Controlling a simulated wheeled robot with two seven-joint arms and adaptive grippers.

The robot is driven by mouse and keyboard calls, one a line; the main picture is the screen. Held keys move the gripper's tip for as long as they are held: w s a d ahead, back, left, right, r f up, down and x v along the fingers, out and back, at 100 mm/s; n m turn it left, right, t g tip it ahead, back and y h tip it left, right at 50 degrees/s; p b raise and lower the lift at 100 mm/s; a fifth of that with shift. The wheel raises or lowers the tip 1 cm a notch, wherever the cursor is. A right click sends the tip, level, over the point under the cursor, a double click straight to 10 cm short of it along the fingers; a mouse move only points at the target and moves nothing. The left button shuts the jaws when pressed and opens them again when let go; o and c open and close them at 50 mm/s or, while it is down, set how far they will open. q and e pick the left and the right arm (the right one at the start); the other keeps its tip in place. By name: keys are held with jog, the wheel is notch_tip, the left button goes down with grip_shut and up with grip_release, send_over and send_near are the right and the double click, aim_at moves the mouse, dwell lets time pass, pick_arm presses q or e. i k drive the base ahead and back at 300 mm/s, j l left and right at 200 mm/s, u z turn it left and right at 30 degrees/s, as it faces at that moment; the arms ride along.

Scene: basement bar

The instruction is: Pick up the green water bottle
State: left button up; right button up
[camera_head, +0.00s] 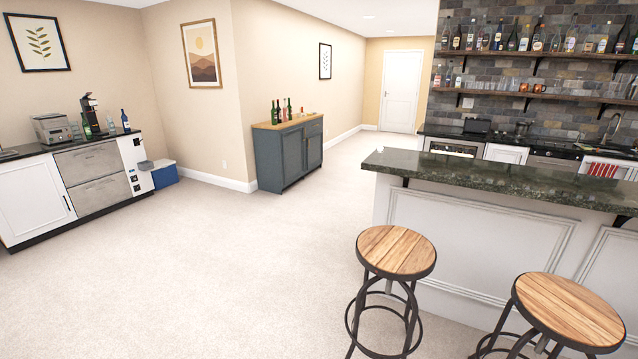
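No thing in view is clearly the green water bottle. A small green bottle (86,127) stands upright on the left counter (30,150), in front of the black coffee machine (91,108). Several dark green and reddish bottles (279,112) stand upright on the wooden top of the blue-grey cabinet (289,155) at the middle back. They are too small to tell whether one is a water bottle. Neither of my grippers shows in the head view.
A dark-topped bar (500,182) fills the right side, with two wooden stools (396,250) (569,308) before it. Bottles line the wall shelves (540,53). The carpet (210,265) between is clear.

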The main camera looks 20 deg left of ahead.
aim_at(85, 125)
jog(key=i+j+u, duration=0.2)
jog(key=j+u, duration=0.25)
jog(key=i+j+u, duration=0.65)
jog(key=j+u, duration=0.2)
jog(key=i+j+u, duration=0.2)
jog(key=i+u, duration=0.2)
jog(key=i+j+u, duration=0.1)
jog(key=i+u, duration=0.35)
jog(key=i, duration=4.4)
